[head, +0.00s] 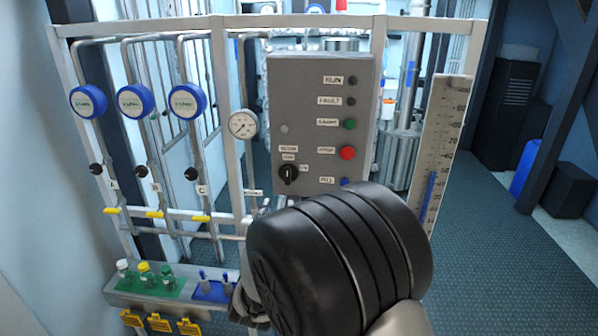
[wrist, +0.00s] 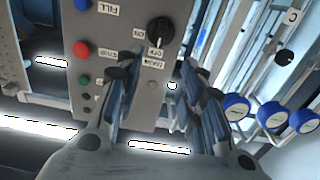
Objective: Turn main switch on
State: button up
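The main switch is a black rotary knob (head: 288,174) low on the left of the grey control panel (head: 300,100). In the wrist view the knob (wrist: 160,31) is at top centre, beside ON, OFF and MAIN labels, and the panel looks turned around. I cannot tell its setting for certain. My gripper (wrist: 152,72) is open, its two fingers apart with nothing between them. The knob lies beyond the fingertips, apparently untouched. In the head view my black arm link hides most of my gripper.
The panel also has a red stop button (head: 347,152), a green button (head: 349,124) and a blue fill button (head: 345,182). Blue-rimmed gauges (head: 136,101) and pipes stand to the left. A bottle tray (head: 150,298) is below. A ruled scale (head: 440,140) stands right of the panel.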

aim_at(287, 177)
jog(key=w, duration=1.1)
jog(key=w+b, duration=0.1)
jog(key=w, duration=0.4)
jog(key=shift+w+d, duration=0.25)
jog(key=shift+d, duration=0.05)
jog(key=shift+c, duration=0.5)
grip_shut()
